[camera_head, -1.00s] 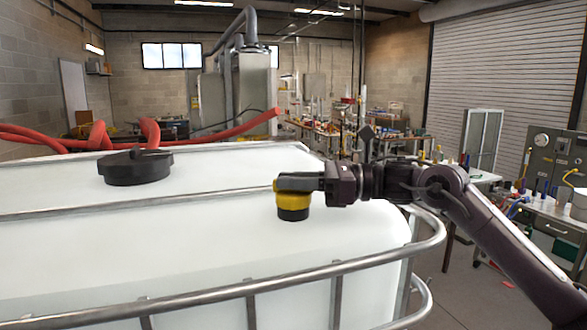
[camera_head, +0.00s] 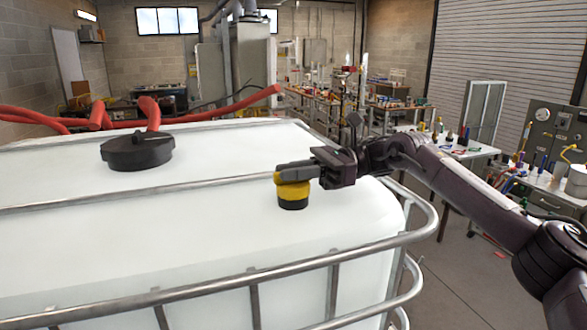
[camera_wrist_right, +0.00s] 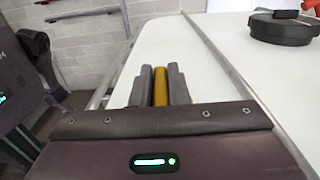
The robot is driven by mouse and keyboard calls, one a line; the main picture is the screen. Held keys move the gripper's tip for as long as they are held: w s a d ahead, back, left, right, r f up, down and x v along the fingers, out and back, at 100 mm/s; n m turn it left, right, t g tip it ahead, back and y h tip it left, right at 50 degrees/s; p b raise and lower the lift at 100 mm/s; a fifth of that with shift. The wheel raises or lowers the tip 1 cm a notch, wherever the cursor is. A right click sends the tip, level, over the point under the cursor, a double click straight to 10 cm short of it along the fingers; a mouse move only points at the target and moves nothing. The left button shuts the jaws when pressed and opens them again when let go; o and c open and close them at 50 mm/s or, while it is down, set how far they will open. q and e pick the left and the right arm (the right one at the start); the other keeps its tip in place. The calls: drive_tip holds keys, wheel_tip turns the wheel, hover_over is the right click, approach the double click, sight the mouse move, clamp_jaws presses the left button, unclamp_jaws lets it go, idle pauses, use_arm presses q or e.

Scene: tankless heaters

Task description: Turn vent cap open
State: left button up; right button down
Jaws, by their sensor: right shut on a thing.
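The vent cap (camera_head: 293,194) is yellow with a black base and sits on top of the white tank (camera_head: 190,215), near its right end. My right gripper (camera_head: 292,173) is shut on the cap's upper part. In the right wrist view, the yellow of the cap (camera_wrist_right: 160,88) shows as a narrow strip between the two grey fingers (camera_wrist_right: 161,80). Most of the cap is hidden there by the fingers and the gripper body. My left gripper is in neither view.
A large black lid (camera_head: 137,152) stands on the tank to the left. A metal rail (camera_head: 250,279) runs around the tank's edge. A red hose (camera_head: 215,109) lies behind the tank. A workbench with tools (camera_head: 450,150) and a grey control panel (camera_head: 553,145) are at the right.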

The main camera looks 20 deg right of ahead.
drive_tip(key=c, duration=1.4)
unclamp_jaws()
drive_tip(key=d+b, duration=0.1)
drive_tip(key=d, duration=0.2)
drive_tip(key=d+b, duration=0.2)
drive_tip(key=d, duration=0.1)
drive_tip(key=shift+w+d+f, duration=0.15)
drive_tip(key=shift+w+d, duration=0.05)
drive_tip(key=shift+d, duration=0.2)
drive_tip(key=shift+d+b, duration=0.35)
drive_tip(key=shift+d, duration=0.15)
